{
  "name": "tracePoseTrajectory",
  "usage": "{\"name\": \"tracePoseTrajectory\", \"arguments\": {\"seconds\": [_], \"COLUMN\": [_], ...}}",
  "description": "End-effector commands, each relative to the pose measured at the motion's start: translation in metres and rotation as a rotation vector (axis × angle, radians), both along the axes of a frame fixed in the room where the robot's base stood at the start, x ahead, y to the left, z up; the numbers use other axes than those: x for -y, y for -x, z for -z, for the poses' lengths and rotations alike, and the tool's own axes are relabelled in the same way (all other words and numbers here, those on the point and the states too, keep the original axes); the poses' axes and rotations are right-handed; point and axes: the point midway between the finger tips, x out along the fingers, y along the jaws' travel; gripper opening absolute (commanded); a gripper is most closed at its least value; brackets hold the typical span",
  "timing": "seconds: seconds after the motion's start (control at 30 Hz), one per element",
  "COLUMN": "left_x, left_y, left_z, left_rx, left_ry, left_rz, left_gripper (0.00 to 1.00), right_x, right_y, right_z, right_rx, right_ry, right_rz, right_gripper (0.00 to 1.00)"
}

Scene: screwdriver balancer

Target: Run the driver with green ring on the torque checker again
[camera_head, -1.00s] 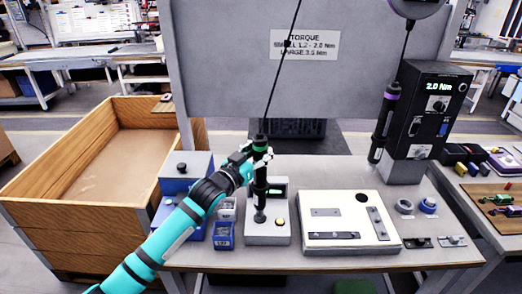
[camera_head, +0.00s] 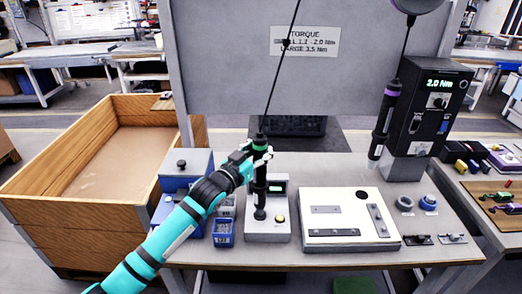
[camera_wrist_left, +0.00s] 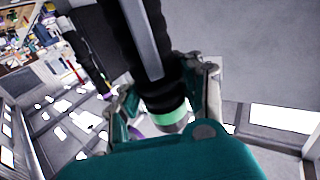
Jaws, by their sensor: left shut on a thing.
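The driver with the green ring (camera_head: 260,180) hangs upright from a cable in the head view. My left gripper (camera_head: 257,161) is shut on it near the ring. The driver's lower end meets the round socket on top of the torque checker (camera_head: 267,233), a light grey box with a small display and a yellow button. Whether the tip is fully seated cannot be told. In the left wrist view the black driver body and its green ring (camera_wrist_left: 171,117) show between the fingers (camera_wrist_left: 165,100). My right gripper is not in view.
A white fixture plate (camera_head: 345,247) stands right of the checker. Small blue bins (camera_head: 223,233) stand close on its left. A purple-ringed driver (camera_head: 384,120) hangs beside the black control box (camera_head: 427,110) reading 2.0 Nm. A wooden crate (camera_head: 60,205) is at left.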

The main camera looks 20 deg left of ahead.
Motion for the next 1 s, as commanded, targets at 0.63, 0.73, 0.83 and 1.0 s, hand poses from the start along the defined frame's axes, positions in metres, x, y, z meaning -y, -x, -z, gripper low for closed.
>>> {"name": "tracePoseTrajectory", "arguments": {"seconds": [0.63,0.73,0.83,1.0], "left_x": [-0.0002,-0.0002,-0.0002,-0.0001], "left_y": [0.0000,0.0002,0.0002,0.0002], "left_z": [0.0055,0.0064,0.0074,0.0093], "left_rx": [-0.003,-0.004,-0.004,-0.006], "left_ry": [-0.001,0.000,0.000,-0.001], "left_rz": [-0.001,-0.001,-0.001,-0.001], "left_gripper": [0.00,0.00,0.00,0.00], "right_x": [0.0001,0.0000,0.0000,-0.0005], "right_y": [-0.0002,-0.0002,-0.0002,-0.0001], "right_z": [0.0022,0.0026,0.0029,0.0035], "right_rx": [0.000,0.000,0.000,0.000], "right_ry": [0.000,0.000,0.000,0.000], "right_rz": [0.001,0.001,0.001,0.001], "right_gripper": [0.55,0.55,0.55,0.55]}}
